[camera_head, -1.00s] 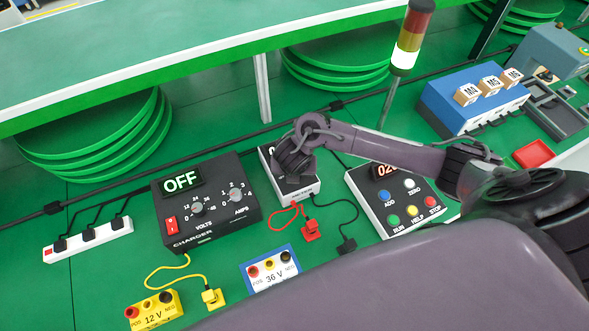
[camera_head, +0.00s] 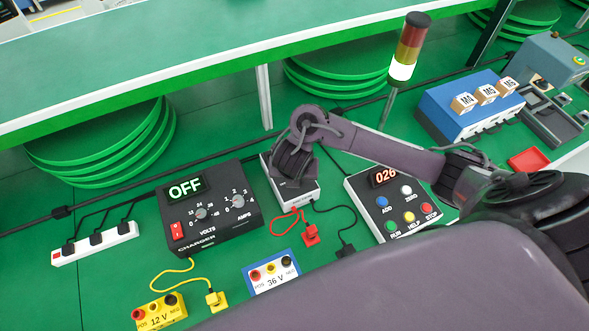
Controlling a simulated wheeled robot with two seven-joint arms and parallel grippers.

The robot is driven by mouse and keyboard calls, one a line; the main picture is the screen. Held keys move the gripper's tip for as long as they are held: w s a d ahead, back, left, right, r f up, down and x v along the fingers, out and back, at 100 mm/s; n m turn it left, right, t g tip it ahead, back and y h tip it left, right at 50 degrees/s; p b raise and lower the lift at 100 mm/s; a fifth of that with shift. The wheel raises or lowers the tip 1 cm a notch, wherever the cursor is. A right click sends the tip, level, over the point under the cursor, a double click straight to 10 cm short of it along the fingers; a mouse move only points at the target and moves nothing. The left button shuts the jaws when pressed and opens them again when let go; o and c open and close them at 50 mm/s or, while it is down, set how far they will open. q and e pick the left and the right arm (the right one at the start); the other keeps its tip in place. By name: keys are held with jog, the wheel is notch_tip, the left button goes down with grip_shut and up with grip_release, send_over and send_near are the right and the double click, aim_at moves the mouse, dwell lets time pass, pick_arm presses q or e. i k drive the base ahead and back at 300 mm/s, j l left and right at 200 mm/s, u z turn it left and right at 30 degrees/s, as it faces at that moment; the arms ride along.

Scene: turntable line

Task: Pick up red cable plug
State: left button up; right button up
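The red cable plug (camera_head: 310,236) lies on the green bench, in front of a white-fronted box (camera_head: 302,201). A red cable loops from the box to the plug. My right arm reaches in from the right, and its dark gripper end (camera_head: 291,172) hangs over the top of the box, behind the plug and apart from it. Its fingertips are hidden or too dark to make out. My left gripper is not in view.
A black plug (camera_head: 345,250) lies right of the red one. The charger (camera_head: 209,207) reads OFF at left; a button panel (camera_head: 402,203) stands at right. The 36 V block (camera_head: 271,271) and 12 V block (camera_head: 160,312) are in front. A signal lamp (camera_head: 407,50) stands behind.

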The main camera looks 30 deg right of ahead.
aim_at(312, 231)
jog(key=k, duration=1)
